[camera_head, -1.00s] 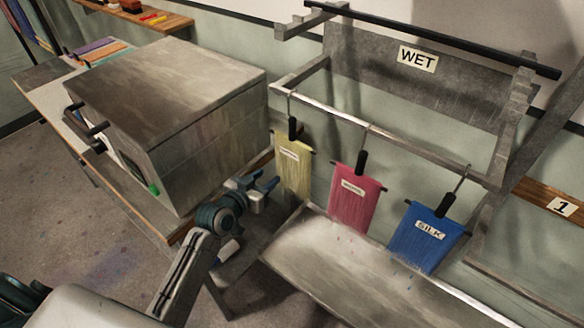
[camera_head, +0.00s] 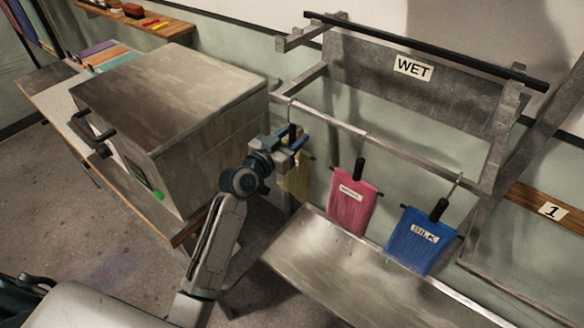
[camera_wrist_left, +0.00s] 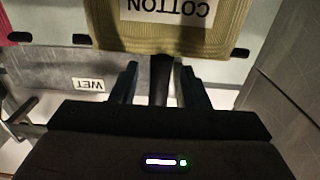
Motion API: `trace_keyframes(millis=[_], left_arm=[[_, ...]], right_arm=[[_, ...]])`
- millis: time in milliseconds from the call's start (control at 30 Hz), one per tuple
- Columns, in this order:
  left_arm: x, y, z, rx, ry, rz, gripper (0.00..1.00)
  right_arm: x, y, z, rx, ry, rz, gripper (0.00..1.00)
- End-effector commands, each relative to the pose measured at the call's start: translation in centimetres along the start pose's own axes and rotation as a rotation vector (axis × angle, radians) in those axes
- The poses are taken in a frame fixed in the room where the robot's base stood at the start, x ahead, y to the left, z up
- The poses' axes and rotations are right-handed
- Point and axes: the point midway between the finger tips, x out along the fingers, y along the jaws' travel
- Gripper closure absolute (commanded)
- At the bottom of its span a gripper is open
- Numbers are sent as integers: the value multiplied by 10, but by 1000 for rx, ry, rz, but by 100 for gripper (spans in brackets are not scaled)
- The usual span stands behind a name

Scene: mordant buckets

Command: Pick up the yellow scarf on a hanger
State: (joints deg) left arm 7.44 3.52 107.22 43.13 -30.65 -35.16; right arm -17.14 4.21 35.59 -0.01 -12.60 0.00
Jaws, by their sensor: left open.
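The yellow scarf (camera_head: 298,182) hangs at the left end of the rack's lower rail, partly hidden behind my left gripper (camera_head: 293,143). In the left wrist view the scarf (camera_wrist_left: 215,42) shows upside down with a white COTTON label. Its black hanger grip (camera_wrist_left: 160,80) stands between the two fingers of my left gripper (camera_wrist_left: 158,72). The fingers are open, with a gap on either side of the grip. My right gripper is out of view.
A pink scarf (camera_head: 352,207) and a blue SILK scarf (camera_head: 423,245) hang to the right on the same rail (camera_head: 400,152). A metal drip tray (camera_head: 330,262) slopes below. A large grey metal box (camera_head: 165,105) stands close on the left.

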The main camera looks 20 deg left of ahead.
Motion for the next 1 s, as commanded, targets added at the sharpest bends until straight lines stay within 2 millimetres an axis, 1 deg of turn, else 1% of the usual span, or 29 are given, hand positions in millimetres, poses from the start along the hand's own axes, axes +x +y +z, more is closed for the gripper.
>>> trace_keyframes(millis=[33,133,233,400,433,633,1000], left_arm=[[8,0,-4,-3,1,0,58],[18,0,-2,-3,1,-1,58],[22,0,0,-1,0,-1,58],[21,0,0,0,0,-1,58],[21,0,0,0,0,-1,60],[21,0,0,0,0,-1,99],[21,0,-1,0,1,-1,100]], right_arm=[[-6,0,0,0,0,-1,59],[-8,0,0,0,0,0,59],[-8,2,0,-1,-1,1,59],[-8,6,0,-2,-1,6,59],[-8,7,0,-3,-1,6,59],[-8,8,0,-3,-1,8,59],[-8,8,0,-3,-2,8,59]])
